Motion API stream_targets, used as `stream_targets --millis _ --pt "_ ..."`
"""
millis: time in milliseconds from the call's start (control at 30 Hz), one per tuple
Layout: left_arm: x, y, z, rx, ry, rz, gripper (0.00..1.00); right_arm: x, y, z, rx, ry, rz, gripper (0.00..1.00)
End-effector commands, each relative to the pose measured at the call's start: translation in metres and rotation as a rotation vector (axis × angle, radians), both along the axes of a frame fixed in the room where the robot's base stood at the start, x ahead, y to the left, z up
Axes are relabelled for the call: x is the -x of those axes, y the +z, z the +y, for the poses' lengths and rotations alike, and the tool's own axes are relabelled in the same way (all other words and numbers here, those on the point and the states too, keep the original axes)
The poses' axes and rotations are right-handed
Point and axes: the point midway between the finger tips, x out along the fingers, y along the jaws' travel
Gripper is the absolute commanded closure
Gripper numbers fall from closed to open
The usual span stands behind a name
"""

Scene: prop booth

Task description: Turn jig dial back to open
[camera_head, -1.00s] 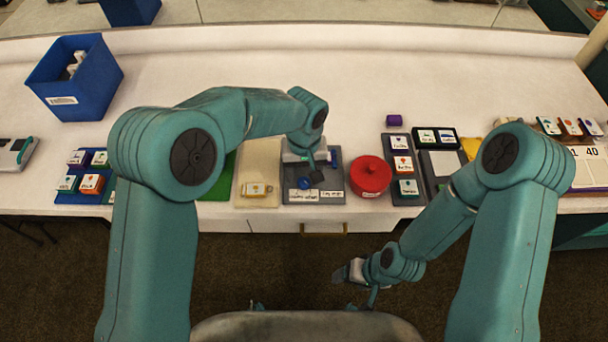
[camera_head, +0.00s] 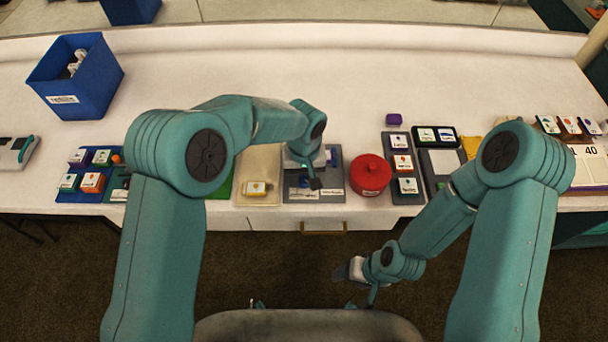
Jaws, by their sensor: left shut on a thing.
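The jig (camera_head: 334,183) is a grey plate on the bench with white labels along its front edge and a blue part at its back right. My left gripper (camera_head: 314,181) points down over the middle of the plate. It is shut on the jig dial, which is mostly hidden by the fingers and wrist; a little blue shows beside them. The dial's exact setting cannot be read. My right gripper (camera_head: 348,271) hangs low in front of the bench, away from the jig; its fingers are too small to judge.
A red lidded pot (camera_head: 370,176) stands just right of the jig. A beige board (camera_head: 258,163) with a yellow labelled block lies to its left. Trays of labelled blocks sit at both sides, and a blue bin (camera_head: 90,95) at back left.

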Motion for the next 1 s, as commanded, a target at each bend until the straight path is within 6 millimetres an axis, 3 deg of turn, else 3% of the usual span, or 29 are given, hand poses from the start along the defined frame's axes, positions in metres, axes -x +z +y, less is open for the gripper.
stream_targets --millis 367,1000 --pt "-0.001 -0.001 0.000 0.001 -0.198 -0.003 0.97 0.000 -0.011 0.000 0.000 0.000 0.000 0.31" --pt "-0.001 0.001 0.000 0.000 -0.802 -0.005 0.97 0.000 -0.025 0.000 0.000 0.000 0.000 0.31"
